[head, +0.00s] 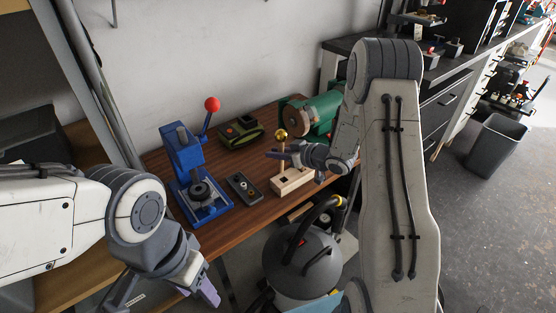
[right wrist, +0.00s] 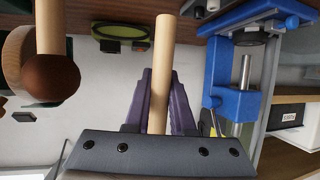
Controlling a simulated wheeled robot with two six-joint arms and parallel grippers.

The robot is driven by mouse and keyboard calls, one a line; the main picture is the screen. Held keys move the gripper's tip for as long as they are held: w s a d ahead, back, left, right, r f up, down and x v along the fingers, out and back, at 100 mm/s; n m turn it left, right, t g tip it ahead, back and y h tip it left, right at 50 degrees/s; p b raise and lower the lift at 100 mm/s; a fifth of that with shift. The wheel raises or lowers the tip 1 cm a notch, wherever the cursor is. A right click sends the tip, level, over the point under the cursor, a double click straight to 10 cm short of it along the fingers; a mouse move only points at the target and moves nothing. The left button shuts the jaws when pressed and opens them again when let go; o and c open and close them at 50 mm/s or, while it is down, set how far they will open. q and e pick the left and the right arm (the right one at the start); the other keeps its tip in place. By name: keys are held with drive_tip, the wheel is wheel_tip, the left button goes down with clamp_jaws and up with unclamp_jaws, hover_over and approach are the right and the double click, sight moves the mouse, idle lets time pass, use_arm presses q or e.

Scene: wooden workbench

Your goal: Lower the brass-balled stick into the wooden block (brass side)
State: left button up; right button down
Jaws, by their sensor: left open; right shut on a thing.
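The brass-balled stick (head: 281,135) is upright in my right gripper (head: 283,154), its ball above the fingers. In the right wrist view, which looks upside down, the pale stick (right wrist: 160,70) runs between the purple fingers (right wrist: 160,100), its plain end in sight and its ball hidden. The wooden block (head: 296,183) lies on the bench just below, with a dark square opening on its near face. The stick's lower end looks above the block's left part. A second stick with a brown ball (right wrist: 50,78) stands beside it. My left gripper (head: 165,290) is open and empty at the lower left.
A blue press (head: 183,160) with a red-knobbed lever, a dark plate with round parts (head: 244,187) and a green-black device (head: 240,132) stand left of the block. A green machine (head: 318,113) is behind it. A grey vacuum (head: 302,262) stands before the bench.

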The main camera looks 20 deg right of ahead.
sight(279, 177)
drive_tip(key=f+b, duration=0.3)
drive_tip(key=b, duration=0.1)
drive_tip(key=shift+d+f+n+y, duration=0.3)
drive_tip(key=shift+d+n, duration=0.1)
drive_tip(key=shift+d+p, duration=0.1)
drive_tip(key=shift+p, duration=0.4)
idle(1.0)
drive_tip(key=shift+f, duration=0.1)
drive_tip(key=shift+f+b, duration=1.35)
drive_tip(key=shift+f, duration=0.55)
drive_tip(key=c, duration=0.7)
unclamp_jaws()
